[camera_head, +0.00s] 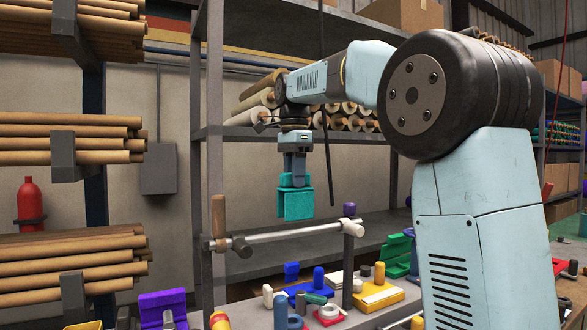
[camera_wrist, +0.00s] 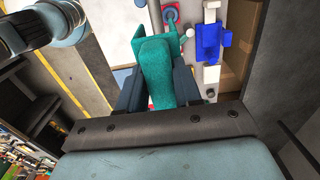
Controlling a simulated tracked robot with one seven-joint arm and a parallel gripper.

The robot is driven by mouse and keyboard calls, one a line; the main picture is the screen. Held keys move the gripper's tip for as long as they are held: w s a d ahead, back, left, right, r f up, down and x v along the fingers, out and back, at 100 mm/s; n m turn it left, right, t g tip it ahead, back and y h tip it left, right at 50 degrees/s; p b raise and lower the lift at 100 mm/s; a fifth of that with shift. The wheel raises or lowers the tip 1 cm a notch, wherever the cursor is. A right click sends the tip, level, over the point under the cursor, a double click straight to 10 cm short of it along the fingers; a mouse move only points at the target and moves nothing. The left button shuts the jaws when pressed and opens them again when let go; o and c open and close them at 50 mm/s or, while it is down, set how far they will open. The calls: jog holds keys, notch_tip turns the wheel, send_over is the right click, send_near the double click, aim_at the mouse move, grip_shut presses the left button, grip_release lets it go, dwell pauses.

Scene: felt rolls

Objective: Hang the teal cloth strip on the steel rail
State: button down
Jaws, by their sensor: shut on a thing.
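The teal cloth strip (camera_head: 297,206) hangs folded from my gripper (camera_head: 295,182), which is shut on its upper part and points down. In the wrist view the teal cloth (camera_wrist: 153,72) lies between the two dark fingers of my gripper (camera_wrist: 158,86). The steel rail (camera_head: 285,235) runs across between two posts, one brown-topped at left and one purple-topped at right. The cloth's lower edge shows a little above the rail in the head view and looks apart from it. How far the cloth is in front of or behind the rail is hard to tell.
Below the rail, a bench (camera_head: 345,312) holds several small coloured blocks and pegs. A grey shelf upright (camera_head: 215,110) stands left of my gripper, and rolls (camera_head: 355,115) lie on a shelf behind it. Stacked brown rolls (camera_head: 70,260) and a red extinguisher (camera_head: 30,202) are at left.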

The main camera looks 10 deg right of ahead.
aim_at(294, 213)
jog(key=shift+f, duration=4.45)
jog(key=shift+f, duration=0.35)
jog(key=c, duration=0.7)
grip_release()
notch_tip(294, 213, up, 14)
jog(key=shift+f, duration=0.15)
